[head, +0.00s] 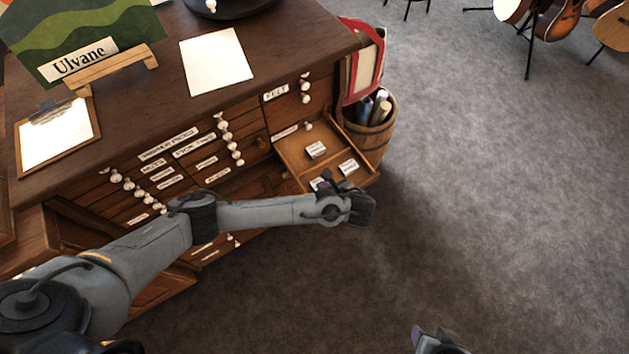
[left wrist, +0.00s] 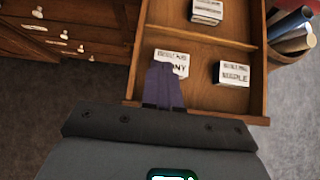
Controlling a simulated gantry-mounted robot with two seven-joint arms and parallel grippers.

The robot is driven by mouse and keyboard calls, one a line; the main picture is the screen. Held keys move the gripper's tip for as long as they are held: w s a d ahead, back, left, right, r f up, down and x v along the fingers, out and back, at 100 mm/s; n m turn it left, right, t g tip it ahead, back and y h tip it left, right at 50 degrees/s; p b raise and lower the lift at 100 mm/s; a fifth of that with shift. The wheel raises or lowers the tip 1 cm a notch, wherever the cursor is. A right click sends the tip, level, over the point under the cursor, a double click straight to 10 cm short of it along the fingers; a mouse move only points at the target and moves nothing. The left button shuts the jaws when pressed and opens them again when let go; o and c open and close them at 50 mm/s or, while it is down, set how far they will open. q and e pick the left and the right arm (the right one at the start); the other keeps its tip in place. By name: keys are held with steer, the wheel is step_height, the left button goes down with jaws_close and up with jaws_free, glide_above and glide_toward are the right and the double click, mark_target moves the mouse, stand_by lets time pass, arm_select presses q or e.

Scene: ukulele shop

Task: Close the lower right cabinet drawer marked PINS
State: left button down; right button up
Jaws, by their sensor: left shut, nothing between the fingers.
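An open drawer (head: 292,154) sticks out from the right end of the dark wooden cabinet (head: 320,45). Its label is not readable here. Small labelled boxes lie inside it, among them one box (head: 316,149) at the back and one (head: 348,167) at the front right. My left gripper (head: 325,181) is at the drawer's front left part. In the left wrist view the left fingers (left wrist: 163,82) are shut and empty, overlapping the drawer (left wrist: 205,100) and partly covering a box (left wrist: 172,60). I cannot tell whether they touch. Part of my right gripper (head: 437,341) shows at the bottom edge.
A wooden barrel (head: 370,132) with rolled items stands close beside the drawer's right side. A red-edged bag (head: 362,62) is behind it. Guitars (head: 560,18) stand at the far right. The grey carpet (head: 500,190) is clear in front and right.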

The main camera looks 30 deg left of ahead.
mark_target(309, 172)
arm_select(q)
steer(key=b+x, duration=0.1)
steer(key=x, duration=0.2)
steer(key=w+x, duration=0.1)
steer(key=x, duration=0.2)
steer(key=b+x, duration=0.1)
steer(key=x, duration=0.3)
steer(key=shift+w+r+b, duration=0.3)
steer(key=shift+r+b, duration=0.05)
